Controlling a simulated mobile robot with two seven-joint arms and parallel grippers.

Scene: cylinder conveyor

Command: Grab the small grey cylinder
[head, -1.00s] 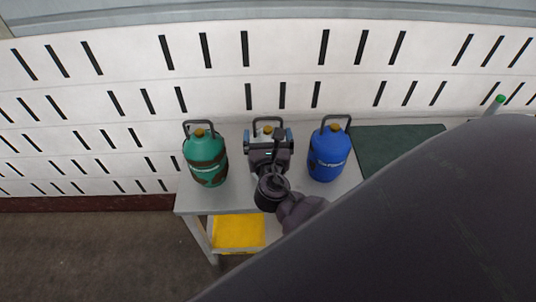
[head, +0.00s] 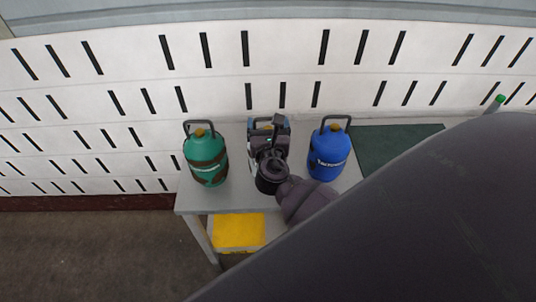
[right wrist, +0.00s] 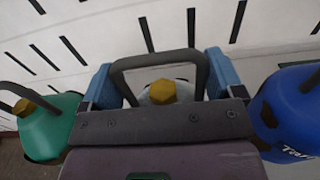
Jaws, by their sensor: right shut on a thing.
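The small grey cylinder (right wrist: 162,92) has a pale grey top, a brass-coloured valve and a dark carrying handle. In the right wrist view it sits between the two blue fingers of my right gripper (right wrist: 163,82), which is shut on it. In the head view my right gripper (head: 269,130) is over the middle of the table and hides most of the grey cylinder. I cannot tell whether its base touches the table. My left gripper is not in view.
A green cylinder (head: 206,158) stands to the left and a blue cylinder (head: 328,153) to the right, both close by. They stand on a grey table (head: 200,199). A yellow object (head: 238,231) is on its lower shelf. A slotted white wall (head: 220,65) rises behind.

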